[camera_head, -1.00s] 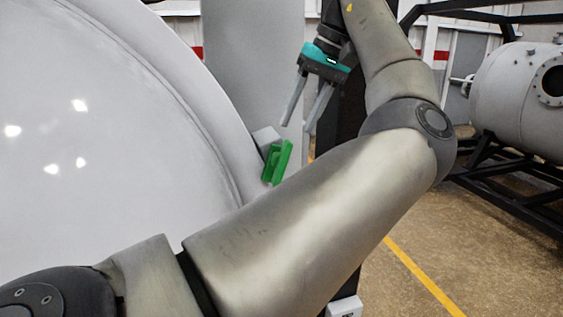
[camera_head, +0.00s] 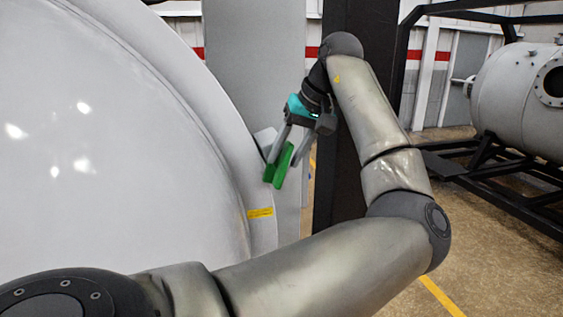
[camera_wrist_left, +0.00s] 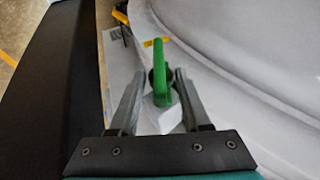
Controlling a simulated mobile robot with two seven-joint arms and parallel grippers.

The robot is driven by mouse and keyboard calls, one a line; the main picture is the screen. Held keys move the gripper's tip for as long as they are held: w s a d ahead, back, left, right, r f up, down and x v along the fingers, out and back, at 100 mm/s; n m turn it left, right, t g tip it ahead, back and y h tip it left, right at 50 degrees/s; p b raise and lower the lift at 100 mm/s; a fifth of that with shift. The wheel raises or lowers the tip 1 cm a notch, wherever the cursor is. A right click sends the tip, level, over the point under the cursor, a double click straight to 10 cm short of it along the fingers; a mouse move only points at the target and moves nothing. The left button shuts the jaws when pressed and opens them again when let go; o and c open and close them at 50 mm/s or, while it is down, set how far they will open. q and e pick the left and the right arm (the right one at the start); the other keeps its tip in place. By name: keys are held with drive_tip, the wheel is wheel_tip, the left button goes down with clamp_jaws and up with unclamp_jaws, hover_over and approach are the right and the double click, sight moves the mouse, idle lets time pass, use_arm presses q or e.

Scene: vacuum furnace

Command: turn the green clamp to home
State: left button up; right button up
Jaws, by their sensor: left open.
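The green clamp (camera_head: 277,166) sits on a pale bracket at the right rim of the big white furnace door (camera_head: 110,150). In the left wrist view the clamp (camera_wrist_left: 162,72) stands up between the finger lines, nearer the right finger. My left gripper (camera_head: 283,163) comes down from above with its fingers apart, one on each side of the clamp in the head view. It also shows open in the left wrist view (camera_wrist_left: 155,75). Whether a finger touches the clamp cannot be told. My right gripper is not in view.
A dark upright post (camera_head: 345,120) stands close to the right of the clamp, behind my left arm. A yellow label (camera_head: 260,213) is on the door rim below the clamp. A grey cylindrical vessel (camera_head: 515,95) on a black frame stands at the far right.

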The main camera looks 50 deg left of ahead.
sight(281, 164)
use_arm(q)
drive_tip(key=shift+x, duration=1.6)
clamp_jaws()
